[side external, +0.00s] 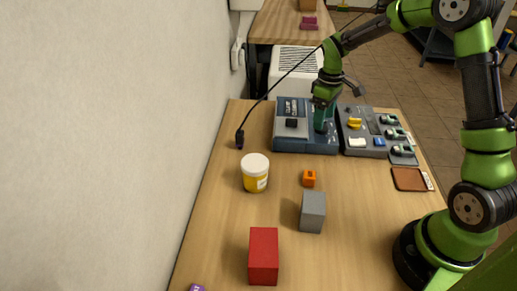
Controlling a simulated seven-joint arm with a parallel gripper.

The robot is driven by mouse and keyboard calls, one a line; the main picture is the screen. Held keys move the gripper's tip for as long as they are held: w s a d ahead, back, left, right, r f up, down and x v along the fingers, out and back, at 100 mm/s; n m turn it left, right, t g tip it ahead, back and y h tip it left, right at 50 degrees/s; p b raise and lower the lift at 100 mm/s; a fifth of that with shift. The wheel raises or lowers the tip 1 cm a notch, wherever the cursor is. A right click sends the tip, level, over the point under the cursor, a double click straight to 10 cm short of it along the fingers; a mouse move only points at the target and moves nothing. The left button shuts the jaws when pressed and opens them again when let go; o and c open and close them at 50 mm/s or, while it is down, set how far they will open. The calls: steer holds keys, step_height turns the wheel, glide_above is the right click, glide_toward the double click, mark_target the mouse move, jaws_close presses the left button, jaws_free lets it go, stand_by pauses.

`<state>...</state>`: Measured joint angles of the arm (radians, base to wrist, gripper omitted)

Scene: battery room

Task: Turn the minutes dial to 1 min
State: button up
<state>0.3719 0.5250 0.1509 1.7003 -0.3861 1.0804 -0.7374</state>
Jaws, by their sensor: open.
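A blue-grey device (305,147) lies at the far end of the wooden table. It has a black block-like knob (291,123) on its left part and a label plate behind that. My gripper (320,128) points down over the right part of this device, with its fingers at or just above the surface. The gripper is open, though its finger gap is hard to see from here. No dial marked in minutes can be made out; the gripper covers part of the device's right side. Scale marks are too small to read.
A grey panel (365,151) with a yellow handle (354,123) and several switches adjoins on the right. Nearer are a white-lidded yellow jar (255,173), an orange block (309,178), a grey block (312,212) and a red block (263,257). A black cable ends left of the device.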

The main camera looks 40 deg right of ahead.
steer(key=shift+f, duration=0.8)
steer(key=c, duration=1.1)
steer(key=shift+m, duration=0.4)
steer(key=shift+r+m, duration=0.1)
steer(key=shift+m, duration=2.3)
steer(key=o, duration=1.1)
